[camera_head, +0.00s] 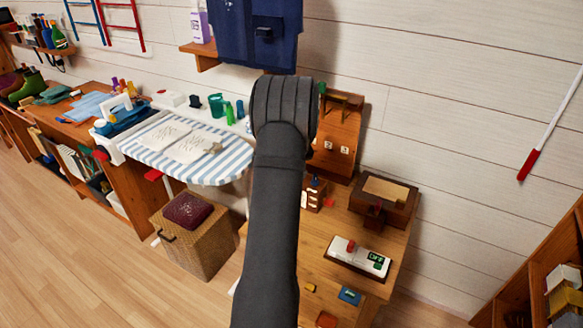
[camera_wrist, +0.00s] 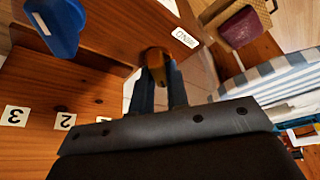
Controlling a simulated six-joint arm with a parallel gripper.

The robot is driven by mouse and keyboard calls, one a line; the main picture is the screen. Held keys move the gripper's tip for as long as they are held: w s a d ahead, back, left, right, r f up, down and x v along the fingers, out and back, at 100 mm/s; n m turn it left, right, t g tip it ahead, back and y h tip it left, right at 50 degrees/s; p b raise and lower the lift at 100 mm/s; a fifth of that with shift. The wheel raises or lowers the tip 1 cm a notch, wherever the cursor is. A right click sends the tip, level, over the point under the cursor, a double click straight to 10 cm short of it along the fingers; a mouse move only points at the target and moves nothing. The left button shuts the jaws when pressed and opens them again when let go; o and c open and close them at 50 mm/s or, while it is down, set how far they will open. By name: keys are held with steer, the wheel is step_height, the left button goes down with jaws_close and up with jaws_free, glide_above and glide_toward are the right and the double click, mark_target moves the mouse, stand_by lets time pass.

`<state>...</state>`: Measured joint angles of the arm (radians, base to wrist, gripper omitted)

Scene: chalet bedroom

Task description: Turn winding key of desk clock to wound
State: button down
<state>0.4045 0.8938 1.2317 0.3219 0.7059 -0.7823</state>
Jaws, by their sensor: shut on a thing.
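In the wrist view, my gripper (camera_wrist: 160,88) has its two dark fingers close together on a small brass-brown piece, which looks like the winding key (camera_wrist: 155,58). The key is against the edge of a wooden body, which I take to be the desk clock (camera_wrist: 115,30). A small white label (camera_wrist: 185,38) on this wood appears upside down; its word is too small to read surely. The key's exact angle is hard to tell. In the head view, my arm hides the gripper, the key and most of the clock.
A wooden board (camera_head: 340,122) with number tags stands right of my arm; tags (camera_wrist: 65,121) also show in the wrist view. A wooden box (camera_head: 385,192) and white switch panel (camera_head: 358,258) stand right. A striped ironing board (camera_head: 218,178) is left.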

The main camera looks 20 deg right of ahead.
steer(key=m+h, duration=0.1)
steer(key=m, duration=0.2)
steer(key=m+h, duration=0.1)
steer(key=m, duration=0.2)
steer(key=shift+a, duration=0.2)
steer(key=m+g+h, duration=0.1)
steer(key=m, duration=0.2)
steer(key=m+h, duration=0.1)
steer(key=m, duration=0.2)
steer(key=shift+w+a+m+g, duration=0.1)
steer(key=shift+w+m+g, duration=0.05)
steer(key=shift+m+g, duration=0.25)
steer(key=m+g+h, duration=0.1)
steer(key=m, duration=0.2)
steer(key=shift+w+m, duration=0.1)
steer(key=shift+m, duration=0.3)
steer(key=m+g, duration=0.1)
steer(key=m, duration=0.2)
steer(key=shift+f+m+g, duration=0.1)
steer(key=shift+m+g, duration=0.2)
steer(key=shift+g, duration=0.1)
steer(key=m+g, duration=0.1)
steer(key=m, duration=0.2)
steer(key=m+g, duration=0.1)
steer(key=m, duration=0.2)
steer(key=shift+w+y, duration=0.2)
steer(key=shift+y, duration=0.1)
steer(key=shift+m, duration=0.3)
